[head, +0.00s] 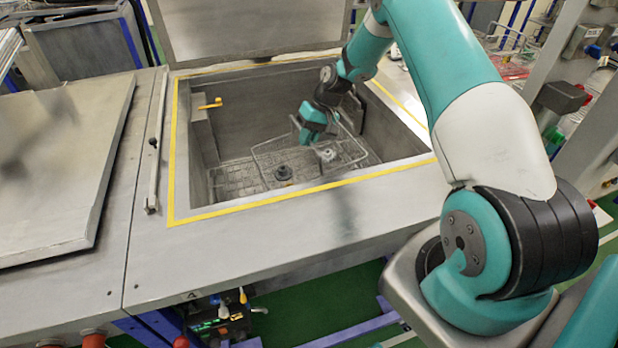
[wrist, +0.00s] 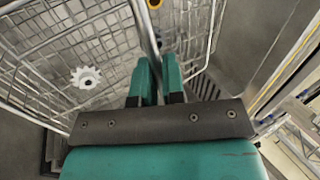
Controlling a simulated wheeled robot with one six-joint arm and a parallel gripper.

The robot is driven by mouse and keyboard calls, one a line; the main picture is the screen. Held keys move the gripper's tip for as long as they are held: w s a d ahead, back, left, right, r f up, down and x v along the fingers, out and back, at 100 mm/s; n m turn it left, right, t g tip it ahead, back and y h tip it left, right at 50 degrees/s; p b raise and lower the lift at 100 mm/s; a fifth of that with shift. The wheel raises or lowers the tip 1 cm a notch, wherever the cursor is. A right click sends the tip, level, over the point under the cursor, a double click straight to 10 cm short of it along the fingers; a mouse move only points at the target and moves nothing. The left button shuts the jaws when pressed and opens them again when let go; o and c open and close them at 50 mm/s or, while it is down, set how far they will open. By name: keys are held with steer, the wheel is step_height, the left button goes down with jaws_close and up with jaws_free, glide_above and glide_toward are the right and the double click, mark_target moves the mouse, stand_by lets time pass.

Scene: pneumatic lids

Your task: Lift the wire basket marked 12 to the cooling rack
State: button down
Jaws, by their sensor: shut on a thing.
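The wire basket (head: 262,158) is inside the open sunken tank, low down near its floor. My gripper (head: 308,132) reaches down into the tank at the basket's far side. In the wrist view my gripper (wrist: 161,85) is shut on a bar of the wire basket (wrist: 100,50), with the teal fingers on either side of it. A pale gear (head: 327,154) and a dark round part (head: 284,173) show in the basket area; the pale gear (wrist: 87,77) also shows in the wrist view. I cannot read a 12 on the basket. No cooling rack can be made out for certain.
The tank's yellow-edged rim (head: 172,150) surrounds the basket, with steep walls close by. A raised lid (head: 250,28) stands behind the opening. A closed lid (head: 60,165) lies to the left. A yellow handle (head: 210,104) sticks out from the inner left wall.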

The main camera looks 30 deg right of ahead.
step_height(320, 180, up, 22)
steer(key=p, duration=1.4)
steer(key=shift+p, duration=0.3)
steer(key=shift+r, duration=0.1)
stand_by(3.9)
